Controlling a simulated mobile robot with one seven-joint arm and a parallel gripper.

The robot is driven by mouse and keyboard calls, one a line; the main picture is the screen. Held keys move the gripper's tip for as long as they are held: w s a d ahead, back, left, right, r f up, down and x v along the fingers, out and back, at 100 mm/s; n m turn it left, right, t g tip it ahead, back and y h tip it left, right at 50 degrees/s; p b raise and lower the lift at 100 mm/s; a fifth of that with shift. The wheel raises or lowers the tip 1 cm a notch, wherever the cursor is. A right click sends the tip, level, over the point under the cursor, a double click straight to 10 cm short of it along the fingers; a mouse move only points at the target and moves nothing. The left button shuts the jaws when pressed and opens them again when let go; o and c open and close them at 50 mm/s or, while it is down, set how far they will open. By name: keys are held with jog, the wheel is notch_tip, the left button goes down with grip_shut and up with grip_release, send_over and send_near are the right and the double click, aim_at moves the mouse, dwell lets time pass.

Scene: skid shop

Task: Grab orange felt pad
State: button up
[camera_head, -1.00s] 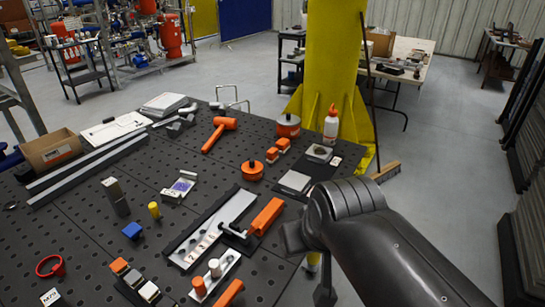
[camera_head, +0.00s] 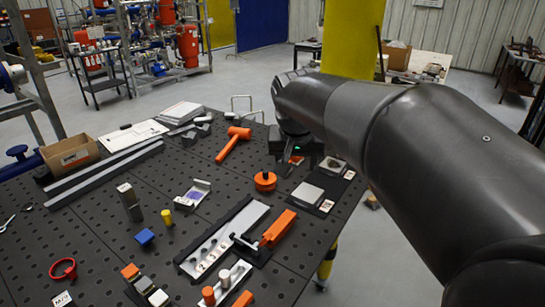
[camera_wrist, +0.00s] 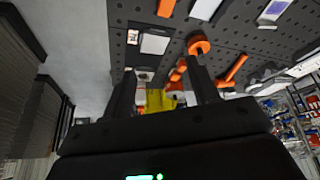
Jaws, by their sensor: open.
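Small orange blocks (camera_head: 295,160) lie near the table's far right edge, partly hidden by my gripper; one may be the felt pad, but I cannot tell for sure. They show in the wrist view (camera_wrist: 177,71) between and beyond my fingertips, close to the right finger. My gripper (camera_wrist: 163,88) is open and empty, its fingers spread apart. In the head view my gripper (camera_head: 297,155) hangs over that area, next to the orange round knob (camera_head: 265,181). A similar orange square pad (camera_head: 131,271) sits at the front left in a row with grey and white ones.
An orange hammer (camera_head: 233,143) lies left of my gripper. A grey plate (camera_head: 307,193) lies on its near right side. An orange-handled clamp (camera_head: 278,229) stands nearer the front. A cardboard box (camera_head: 70,154) is at the left. A yellow column (camera_head: 352,40) rises behind the table.

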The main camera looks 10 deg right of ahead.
jog(key=w+f+m+h, duration=0.1)
jog(key=w+f+m, duration=0.25)
jog(key=w, duration=1.55)
jog(key=w+d+f, duration=0.1)
jog(key=w+f, duration=0.4)
jog(key=w+d+f+m+g, duration=0.1)
jog(key=w+f, duration=0.4)
jog(key=f, duration=0.1)
jog(key=w+d+f+m, duration=0.1)
jog(key=w+d+f, duration=0.1)
jog(key=w+f, duration=0.3)
jog(key=shift+w+d+f+m+h, duration=0.1)
jog(key=shift+w+f+m+h, duration=0.15)
jog(key=shift+f, duration=0.3)
jog(key=x, duration=0.5)
jog(key=shift+d+f, duration=0.2)
jog(key=shift+d, duration=0.3)
jog(key=shift+c, duration=0.2)
jog(key=c, duration=1)
